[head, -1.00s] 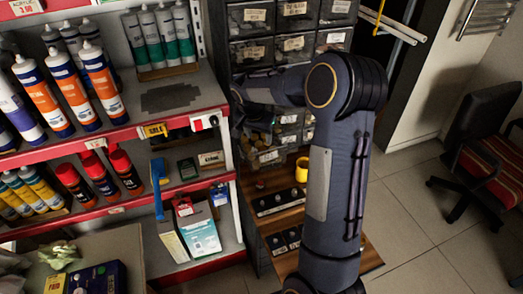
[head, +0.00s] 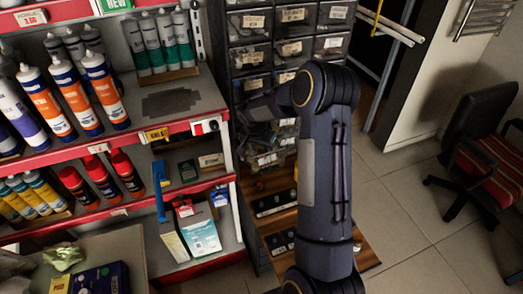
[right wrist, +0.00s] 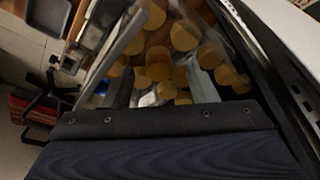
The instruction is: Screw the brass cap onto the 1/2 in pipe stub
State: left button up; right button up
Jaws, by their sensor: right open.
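My right gripper (right wrist: 160,66) is open in the right wrist view, its two grey fingers apart and pointing into a clear-sided drawer. Several round, yellow brass caps (right wrist: 183,38) lie in the drawer around and beyond the fingers. None is clearly held. In the head view my right arm reaches left to the drawer cabinet, and the gripper is mostly hidden among the dark drawers. I cannot make out the 1/2 in pipe stub in either view. My left gripper is not in view.
The drawer cabinet (head: 292,15) stands behind my arm. A red-edged shelf (head: 120,140) with tubes and spray cans is close on the left. A wooden bench with black trays (head: 272,202) lies below. A chair (head: 480,165) and open floor are at right.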

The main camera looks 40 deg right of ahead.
dwell(0.3)
jog(key=c, duration=1)
jog(key=shift+r+b, duration=0.55)
jog(key=shift+r, duration=0.1)
jog(key=shift+w+r+b, duration=0.1)
jog(key=shift+r+b, duration=0.4)
jog(key=shift+r, duration=0.3)
jog(key=s+r+b, duration=0.1)
jog(key=s+r, duration=0.2)
jog(key=s, duration=0.1)
jog(key=s+d+r+b, duration=0.1)
jog(key=s+r, duration=0.2)
jog(key=s, duration=0.2)
jog(key=s+d+r+b, duration=0.1)
jog(key=s+r, duration=0.3)
jog(key=s, duration=0.1)
jog(key=shift+d, duration=0.25)
